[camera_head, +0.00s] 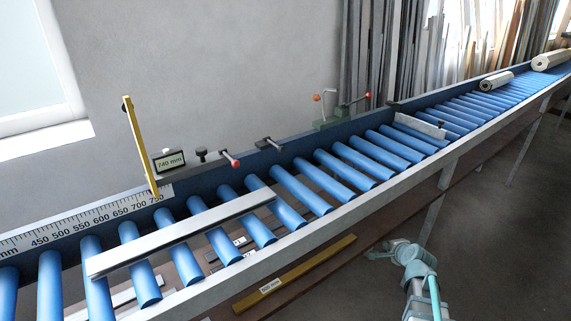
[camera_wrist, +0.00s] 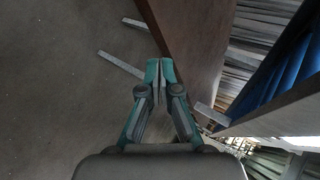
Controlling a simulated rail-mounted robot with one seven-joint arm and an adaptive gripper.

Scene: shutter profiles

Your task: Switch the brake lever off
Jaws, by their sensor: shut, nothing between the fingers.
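Several levers stand along the back rail of the blue roller conveyor in the head view. A red-tipped lever (camera_head: 230,159) sits right of the 740 mm display. I cannot tell which is the brake lever. My gripper (camera_wrist: 161,66) is shut and empty in the wrist view, pointing at the floor beside the bench. My arm is at the lower right in the head view, in front of the conveyor and far from the levers.
The conveyor's front rail (camera_head: 300,245) lies between my arm and the levers. A metal profile (camera_head: 180,235) lies across the rollers at left. A yellow stop arm (camera_head: 140,147) stands by the ruler. Open floor (camera_head: 500,215) is at right.

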